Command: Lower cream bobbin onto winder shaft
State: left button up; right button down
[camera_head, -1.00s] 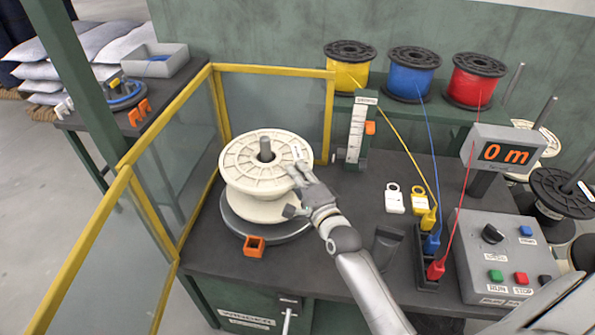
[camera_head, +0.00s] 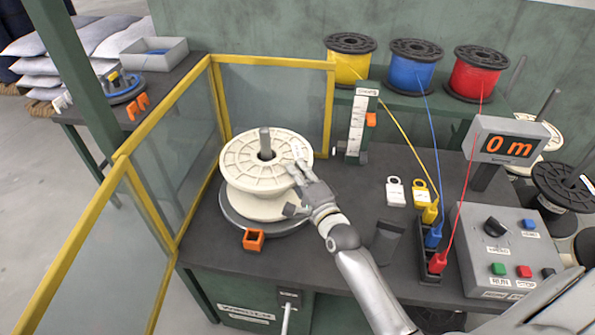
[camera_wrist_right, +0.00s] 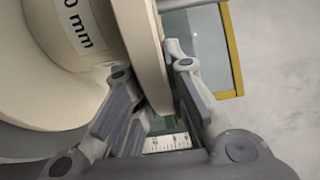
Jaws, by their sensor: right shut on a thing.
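The cream bobbin (camera_head: 266,166) is at the winder, with the grey shaft (camera_head: 265,138) standing up through its centre hole. The bobbin is over the dark round winder plate (camera_head: 236,222); I cannot tell whether its lower flange touches the plate. My right gripper (camera_head: 298,190) is shut on the bobbin's upper flange at its right side. In the right wrist view the flange (camera_wrist_right: 146,55) is between the two fingers (camera_wrist_right: 150,95), and part of a printed label in mm shows. My left gripper is not in view.
Yellow-framed clear guards (camera_head: 275,110) stand behind and left of the winder. An orange clip (camera_head: 254,239) lies in front of the plate. A white scale post (camera_head: 357,125) stands to the right. Yellow, blue and red spools (camera_head: 479,74) line the back shelf. A control box (camera_head: 510,250) sits at right.

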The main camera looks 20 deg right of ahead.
dwell(0.3)
jog(key=c, duration=1.4)
grip_release()
jog(key=shift+f, duration=0.25)
jog(key=s, duration=1.2)
jog(key=shift+d+r, duration=0.1)
